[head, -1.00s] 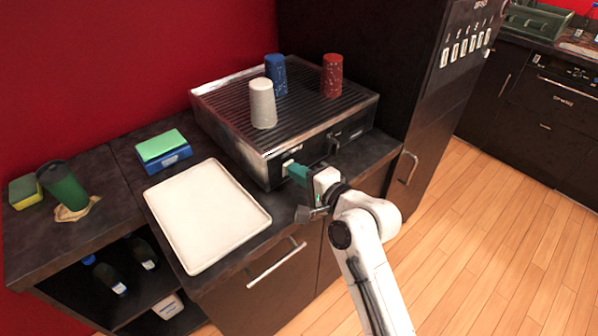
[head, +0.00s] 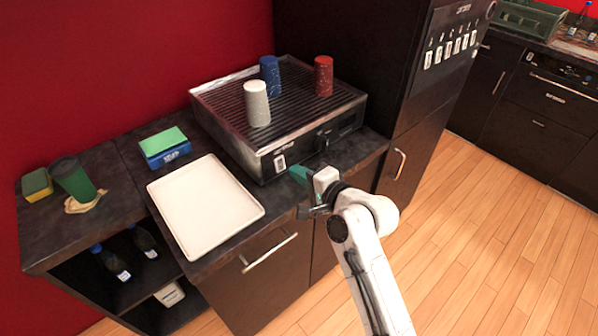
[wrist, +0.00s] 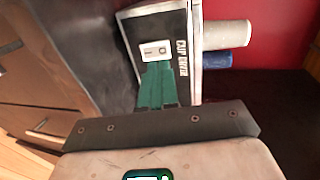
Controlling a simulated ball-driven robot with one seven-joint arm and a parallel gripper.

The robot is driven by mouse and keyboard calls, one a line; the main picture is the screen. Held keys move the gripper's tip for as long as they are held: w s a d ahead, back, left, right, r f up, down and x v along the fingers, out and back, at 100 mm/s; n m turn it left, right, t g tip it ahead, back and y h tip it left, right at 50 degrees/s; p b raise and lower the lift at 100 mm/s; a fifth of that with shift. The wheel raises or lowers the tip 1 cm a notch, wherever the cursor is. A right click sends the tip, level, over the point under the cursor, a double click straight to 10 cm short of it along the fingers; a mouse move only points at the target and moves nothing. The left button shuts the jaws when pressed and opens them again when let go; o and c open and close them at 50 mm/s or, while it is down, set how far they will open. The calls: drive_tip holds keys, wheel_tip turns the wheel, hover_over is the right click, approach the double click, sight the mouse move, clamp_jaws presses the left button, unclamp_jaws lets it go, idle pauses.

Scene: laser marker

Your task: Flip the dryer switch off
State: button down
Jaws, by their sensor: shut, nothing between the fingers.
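The dryer (head: 240,150) is a dark box with a ribbed metal top on the counter in the head view. Its white switch (head: 280,162) sits on the front face near the left corner. Whether the fingertips touch the front is hard to tell.
White, blue and red cups (head: 257,103) stand on the dryer. A white tray (head: 205,205) lies to its left on the counter. A blue box with a green sponge (head: 165,147) and a green cup (head: 73,180) stand farther left. A tall dark cabinet (head: 420,75) is at right.

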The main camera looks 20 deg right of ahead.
drive_tip(key=s+d+r, duration=0.2)
drive_tip(key=s+r, duration=0.2)
drive_tip(key=s, duration=0.4)
drive_tip(key=shift+d+r+b, duration=0.15)
drive_tip(key=shift+d+b, duration=0.15)
drive_tip(key=shift+b, duration=0.15)
drive_tip(key=s+d+f+n+g+h, duration=0.2)
drive_tip(key=s+f+n+g, duration=0.5)
drive_tip(key=s+f, duration=0.65)
drive_tip(key=s+d+f+n+g+h, duration=0.1)
drive_tip(key=s+f+n+g, duration=0.2)
drive_tip(key=s, duration=0.5)
drive_tip(key=s+d+f+n+g+h, duration=0.2)
drive_tip(key=s+f+n+g, duration=0.1)
drive_tip(key=s, duration=0.5)
drive_tip(key=shift+s+f+n+g, duration=0.3)
drive_tip(key=shift+s+f+n, duration=0.1)
drive_tip(key=shift+f, duration=0.1)
drive_tip(key=shift+w, duration=0.1)
